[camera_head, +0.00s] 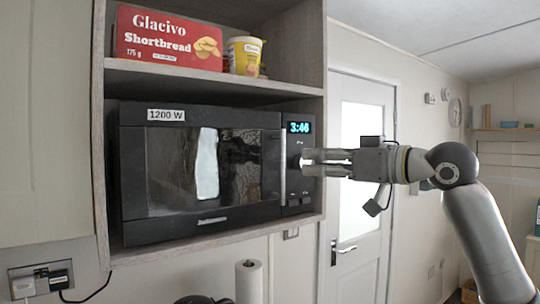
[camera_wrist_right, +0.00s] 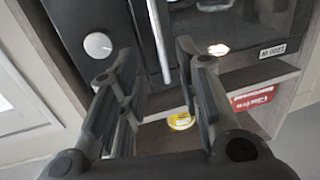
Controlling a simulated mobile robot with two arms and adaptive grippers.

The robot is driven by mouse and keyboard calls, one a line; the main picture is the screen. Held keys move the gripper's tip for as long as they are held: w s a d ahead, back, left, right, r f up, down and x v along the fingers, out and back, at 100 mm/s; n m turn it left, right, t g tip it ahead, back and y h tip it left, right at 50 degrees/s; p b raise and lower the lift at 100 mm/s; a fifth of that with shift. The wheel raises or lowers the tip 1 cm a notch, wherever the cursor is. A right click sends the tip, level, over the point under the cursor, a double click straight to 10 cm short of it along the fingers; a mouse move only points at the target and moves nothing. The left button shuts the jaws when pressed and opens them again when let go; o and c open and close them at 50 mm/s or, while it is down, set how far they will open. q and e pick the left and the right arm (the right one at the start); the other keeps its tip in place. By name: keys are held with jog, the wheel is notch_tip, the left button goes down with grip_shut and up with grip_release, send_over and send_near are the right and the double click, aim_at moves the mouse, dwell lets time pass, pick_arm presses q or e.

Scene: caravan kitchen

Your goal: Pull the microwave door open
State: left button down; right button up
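The black microwave (camera_head: 130,180) sits in a wooden cabinet niche, and its dark glass door (camera_head: 245,165) is closed. The upright silver door handle (camera_head: 283,180) runs along the door's right edge and also shows in the right wrist view (camera_wrist_right: 158,40). My right gripper (camera_head: 306,163) comes in from the right, level with the handle, in front of the control panel. In the right wrist view the gripper (camera_wrist_right: 155,65) is open, with the handle appearing between its fingers. I cannot tell whether they touch it. My left gripper is not clearly seen.
A red shortbread box (camera_head: 168,38) and a yellow tub (camera_head: 245,55) stand on the shelf above the microwave. A paper roll (camera_head: 249,281) stands below. A dark, unclear shape is at the bottom edge. A white door (camera_head: 362,190) is behind my right arm.

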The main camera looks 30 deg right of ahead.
aim_at(283, 154)
jog(key=p+x, duration=0.1)
jog(key=x, duration=0.2)
jog(key=p+x, duration=0.2)
jog(key=x, duration=0.1)
jog(key=r+p+x, duration=0.1)
jog(key=p+x, duration=0.1)
jog(key=x, duration=0.2)
jog(key=shift+d, duration=0.1)
jog(key=shift+c, duration=0.5)
grip_shut()
